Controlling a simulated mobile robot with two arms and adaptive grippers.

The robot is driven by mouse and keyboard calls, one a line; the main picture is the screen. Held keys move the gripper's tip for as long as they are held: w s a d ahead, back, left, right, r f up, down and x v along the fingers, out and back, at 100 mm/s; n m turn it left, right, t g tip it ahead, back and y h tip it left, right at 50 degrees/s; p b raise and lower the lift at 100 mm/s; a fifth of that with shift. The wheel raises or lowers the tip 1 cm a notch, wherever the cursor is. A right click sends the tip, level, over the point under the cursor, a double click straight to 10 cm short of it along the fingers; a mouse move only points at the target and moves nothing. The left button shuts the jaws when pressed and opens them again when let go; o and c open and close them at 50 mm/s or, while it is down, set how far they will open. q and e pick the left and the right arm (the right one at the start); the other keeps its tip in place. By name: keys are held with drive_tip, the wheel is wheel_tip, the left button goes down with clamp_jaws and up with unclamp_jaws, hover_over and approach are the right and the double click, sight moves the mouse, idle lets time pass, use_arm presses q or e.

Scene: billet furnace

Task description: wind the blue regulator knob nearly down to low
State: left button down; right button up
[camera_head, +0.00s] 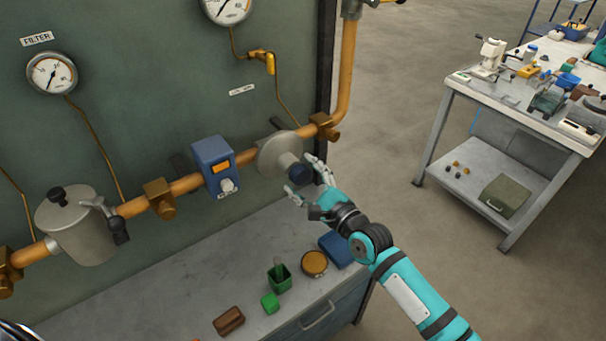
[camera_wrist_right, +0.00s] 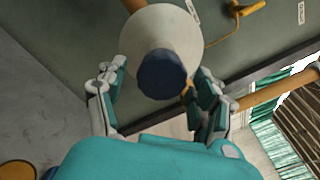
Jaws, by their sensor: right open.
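The blue regulator knob (camera_head: 301,174) is a dark blue cylinder on the front of a round grey regulator body (camera_head: 277,152) on the copper pipe. In the right wrist view the knob (camera_wrist_right: 162,75) is in the middle, in front of the pale regulator body (camera_wrist_right: 160,35). My right gripper (camera_head: 302,177) is open, with one finger on each side of the knob. In the right wrist view a gap shows between the knob and the left finger; the right finger is close to the knob, and I cannot tell whether it touches.
A gauge (camera_head: 228,8) hangs above. The grey bench (camera_head: 190,290) below holds a green cup (camera_head: 279,278), a round tin (camera_head: 314,263) and small blocks. A cluttered table (camera_head: 570,130) stands right.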

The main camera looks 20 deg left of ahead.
use_arm(q)
drive_tip(key=shift+s, duration=0.2)
use_arm(e)
drive_tip(key=shift+w+a, duration=0.1)
drive_tip(key=shift+a, duration=0.05)
drive_tip(key=c, duration=1.2)
use_arm(q)
drive_tip(key=shift+s, duration=0.1)
drive_tip(key=shift+f, duration=0.2)
